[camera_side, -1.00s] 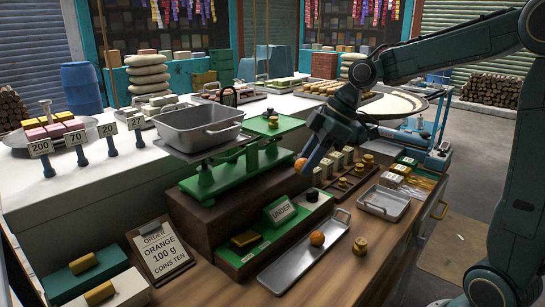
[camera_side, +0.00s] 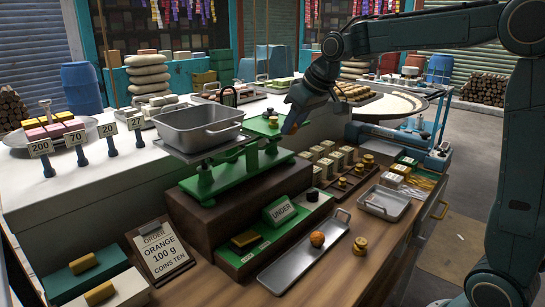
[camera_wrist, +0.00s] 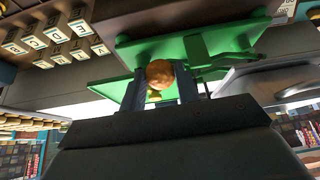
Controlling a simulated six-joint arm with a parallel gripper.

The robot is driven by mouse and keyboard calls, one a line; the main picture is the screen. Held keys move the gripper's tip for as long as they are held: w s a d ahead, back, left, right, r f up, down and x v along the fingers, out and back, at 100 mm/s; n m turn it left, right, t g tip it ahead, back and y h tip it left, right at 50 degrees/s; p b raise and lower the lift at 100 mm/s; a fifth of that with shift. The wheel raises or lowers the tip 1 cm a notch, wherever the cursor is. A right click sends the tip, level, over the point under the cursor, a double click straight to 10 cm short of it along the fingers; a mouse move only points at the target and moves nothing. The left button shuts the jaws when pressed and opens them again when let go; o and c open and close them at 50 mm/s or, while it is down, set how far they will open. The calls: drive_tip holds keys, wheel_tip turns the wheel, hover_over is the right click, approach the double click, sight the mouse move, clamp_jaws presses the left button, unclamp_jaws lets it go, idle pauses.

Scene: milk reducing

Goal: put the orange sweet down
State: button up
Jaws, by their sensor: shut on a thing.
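My gripper (camera_side: 291,128) is shut on an orange sweet (camera_wrist: 160,73), a round ball between the two blue fingers in the wrist view. In the side view the held sweet is mostly hidden by the fingers. My gripper is beside the right-hand green plate (camera_side: 290,122) of the green balance, raised above the bench. A small brass weight (camera_side: 273,121) stands on that plate. A grey pan (camera_side: 205,132) sits on the balance's left side. Another orange ball (camera_side: 317,239) lies on a long silver tray (camera_side: 290,262).
An order board (camera_side: 161,248) reads orange, 100 g, coins ten. A green "UNDER" sign (camera_side: 282,211) stands in front of the balance. Several weights and blocks (camera_side: 335,162) stand right of it. A small metal tray (camera_side: 385,203) lies further right.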

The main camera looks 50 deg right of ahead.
drive_tip(key=w+r, duration=0.2)
drive_tip(key=w+a+r, duration=0.1)
drive_tip(key=w+r, duration=0.1)
drive_tip(key=w, duration=0.1)
drive_tip(key=w+r, duration=0.2)
drive_tip(key=shift+w+a+r, duration=0.1)
drive_tip(key=shift+w+a, duration=0.05)
drive_tip(key=shift+a, duration=0.1)
drive_tip(key=w+a+r, duration=0.2)
drive_tip(key=w+a, duration=0.1)
drive_tip(key=a, duration=0.3)
drive_tip(key=w+a+r+m, duration=0.1)
drive_tip(key=w+a, duration=0.1)
drive_tip(key=a, duration=0.5)
drive_tip(key=shift+w+a+r+h, duration=0.3)
drive_tip(key=shift+w+r+h, duration=0.05)
drive_tip(key=shift+w+h, duration=0.05)
drive_tip(key=shift+a, duration=0.15)
drive_tip(key=shift+f, duration=0.1)
drive_tip(key=shift+f, duration=1.9)
